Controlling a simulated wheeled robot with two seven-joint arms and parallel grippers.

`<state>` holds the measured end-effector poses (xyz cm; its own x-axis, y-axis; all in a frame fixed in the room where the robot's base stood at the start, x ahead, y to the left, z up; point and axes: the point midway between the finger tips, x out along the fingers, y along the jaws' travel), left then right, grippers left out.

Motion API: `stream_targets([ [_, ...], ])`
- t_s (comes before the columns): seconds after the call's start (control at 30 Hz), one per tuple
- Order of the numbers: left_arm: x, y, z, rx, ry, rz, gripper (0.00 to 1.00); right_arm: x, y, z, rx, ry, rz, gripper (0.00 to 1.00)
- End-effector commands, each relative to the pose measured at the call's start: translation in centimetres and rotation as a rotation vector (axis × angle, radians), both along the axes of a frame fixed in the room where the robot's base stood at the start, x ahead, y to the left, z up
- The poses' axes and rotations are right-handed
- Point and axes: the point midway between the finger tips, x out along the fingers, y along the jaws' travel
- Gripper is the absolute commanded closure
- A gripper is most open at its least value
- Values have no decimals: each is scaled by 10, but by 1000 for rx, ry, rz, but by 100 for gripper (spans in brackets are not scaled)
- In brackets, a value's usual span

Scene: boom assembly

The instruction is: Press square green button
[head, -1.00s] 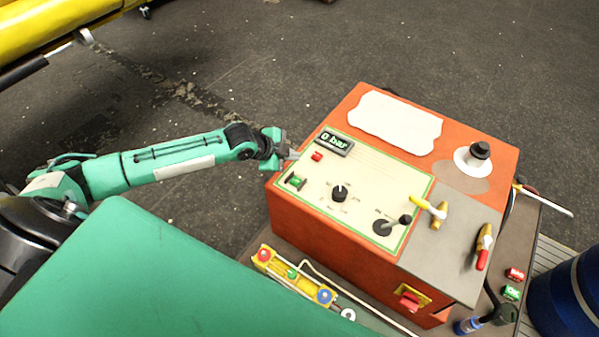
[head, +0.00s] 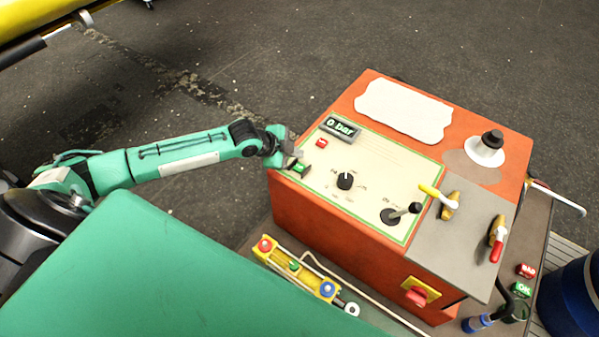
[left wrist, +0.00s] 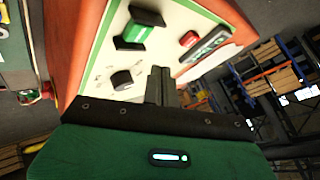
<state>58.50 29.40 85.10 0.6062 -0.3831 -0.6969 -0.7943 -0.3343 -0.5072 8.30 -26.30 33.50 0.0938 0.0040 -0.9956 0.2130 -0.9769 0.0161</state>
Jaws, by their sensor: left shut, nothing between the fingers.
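The square green button (head: 301,167) sits on the cream panel at the left end of the orange box, with dark brackets beside it. In the left wrist view the green button (left wrist: 136,32) shows above and left of the fingers. My left gripper (head: 294,154) is shut and empty at the panel's left edge, just above the button in the head view. Its closed fingers (left wrist: 160,85) point toward the panel in the left wrist view. I cannot tell whether they touch anything. My right gripper is not in view.
On the panel are a red square button (head: 321,143), a "0 bar" display (head: 342,128), a black knob (head: 345,181) and a joystick (head: 398,214). Valve levers (head: 498,240) stand at the right. A yellow control strip (head: 297,268) lies in front of the orange box (head: 340,250).

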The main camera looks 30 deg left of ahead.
Motion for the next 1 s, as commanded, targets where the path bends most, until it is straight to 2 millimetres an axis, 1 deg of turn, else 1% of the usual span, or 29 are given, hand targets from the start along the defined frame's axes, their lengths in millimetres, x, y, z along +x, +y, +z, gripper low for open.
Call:
stream_targets([
  [0.03, 0, 0, -12, -1, 0, 1, 100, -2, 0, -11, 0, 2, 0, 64],
  [0.17, 0, 0, -25, -1, 1, 1, 100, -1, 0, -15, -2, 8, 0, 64],
  [0.27, 0, 0, -30, -1, 0, 1, 100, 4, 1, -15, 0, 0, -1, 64],
  [0.33, 0, 0, -31, -1, 0, 1, 100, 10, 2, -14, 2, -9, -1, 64],
  [0.43, 0, 0, -31, -1, 0, 1, 100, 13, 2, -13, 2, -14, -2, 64],
  [1.0, 0, 0, -31, -1, 0, 1, 100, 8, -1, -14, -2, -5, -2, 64],
])
